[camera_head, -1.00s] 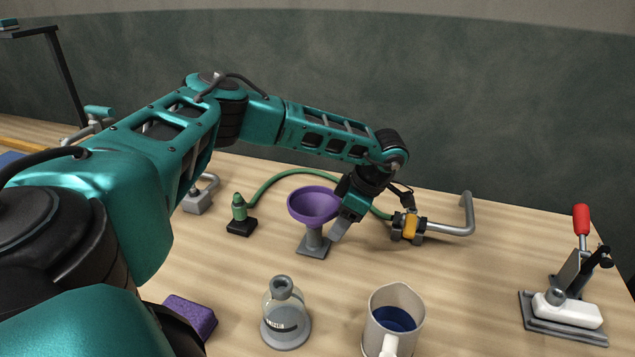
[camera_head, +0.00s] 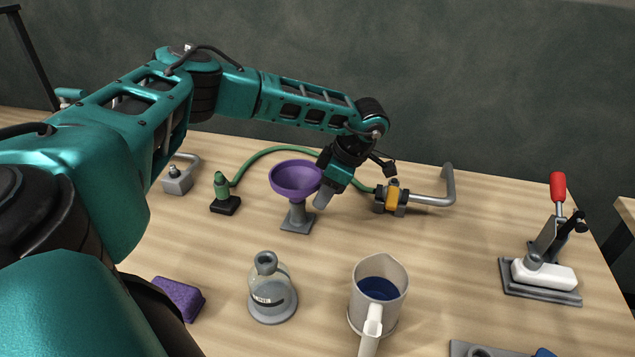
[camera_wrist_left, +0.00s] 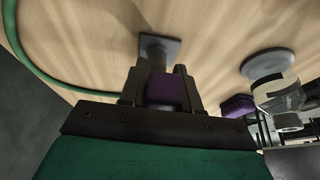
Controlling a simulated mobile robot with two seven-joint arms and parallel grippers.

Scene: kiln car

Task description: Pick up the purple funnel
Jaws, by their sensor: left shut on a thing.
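The purple funnel (camera_head: 296,180) has its wide bowl upright above a grey stand (camera_head: 297,224) with a square base. The bowl hides the stand's top, so I cannot tell whether the funnel still rests in it. My left gripper (camera_head: 321,197) reaches down at the right of the bowl. In the left wrist view a purple part of the funnel (camera_wrist_left: 165,90) sits between the two dark fingers of my left gripper (camera_wrist_left: 158,78), which is shut on it. The stand base (camera_wrist_left: 165,43) shows just beyond. My right gripper is not in view.
A green hose (camera_head: 262,155) curves behind the funnel to a yellow valve (camera_head: 391,196). A glass bottle (camera_head: 271,290), a jug with blue contents (camera_head: 362,300) and a purple block (camera_head: 178,298) stand in front. A red-handled clamp (camera_head: 541,270) is at right.

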